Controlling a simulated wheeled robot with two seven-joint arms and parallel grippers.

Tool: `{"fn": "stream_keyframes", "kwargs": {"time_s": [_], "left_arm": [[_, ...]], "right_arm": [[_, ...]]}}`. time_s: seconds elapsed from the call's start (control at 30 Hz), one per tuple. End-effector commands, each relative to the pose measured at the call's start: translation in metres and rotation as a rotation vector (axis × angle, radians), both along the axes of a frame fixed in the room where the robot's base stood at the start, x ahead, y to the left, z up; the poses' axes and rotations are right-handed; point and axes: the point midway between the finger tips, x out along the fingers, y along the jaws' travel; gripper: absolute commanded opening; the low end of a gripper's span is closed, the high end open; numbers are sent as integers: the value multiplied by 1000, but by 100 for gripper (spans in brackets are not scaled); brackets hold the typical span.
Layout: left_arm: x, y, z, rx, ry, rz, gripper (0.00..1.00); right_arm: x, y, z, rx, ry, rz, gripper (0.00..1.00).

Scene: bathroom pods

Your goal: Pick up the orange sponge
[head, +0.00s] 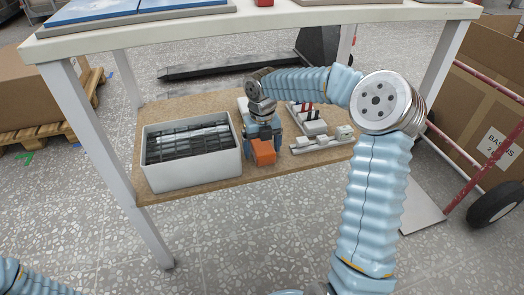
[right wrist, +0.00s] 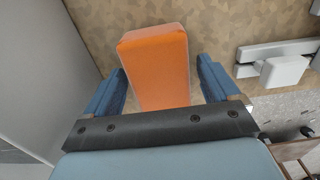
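The orange sponge (head: 263,152) is on the lower chipboard shelf, just right of the grey-white crate. In the right wrist view the sponge (right wrist: 158,65) sits between the two blue fingers of my right gripper (right wrist: 161,75). Narrow gaps show on both sides of it, so the gripper looks open around the sponge and not closed on it. In the head view my right gripper (head: 262,140) reaches down over the shelf, and its body hides the area behind the sponge. My left gripper is out of view; only a piece of my left arm shows at the lower left corner.
The crate (head: 193,178) with dark slatted contents stands close left of the sponge. A light rack with small parts (head: 318,128) lies to the right. The tabletop (head: 250,20) is above, with a table leg (head: 110,165) at the left. The shelf's chipboard (head: 225,189) is bare along the front.

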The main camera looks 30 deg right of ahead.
Motion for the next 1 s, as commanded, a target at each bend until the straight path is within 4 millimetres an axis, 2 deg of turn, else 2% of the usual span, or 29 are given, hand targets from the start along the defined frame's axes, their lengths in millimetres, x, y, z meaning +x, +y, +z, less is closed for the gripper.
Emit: {"fn": "stream_keyframes", "kwargs": {"time_s": [0.03, 0.3, 0.67, 0.77, 1.0], "left_arm": [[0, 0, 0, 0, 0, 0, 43], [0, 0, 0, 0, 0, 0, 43], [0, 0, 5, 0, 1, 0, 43], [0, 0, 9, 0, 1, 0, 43], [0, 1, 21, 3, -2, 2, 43]], "right_arm": [[0, 0, 0, 0, 0, 0, 80], [0, 0, 0, 0, 0, 0, 39], [-1, -3, 8, 0, -1, -1, 38], [-1, -4, 17, 0, -2, 0, 38], [0, -4, 56, 0, -3, -1, 38]]}}
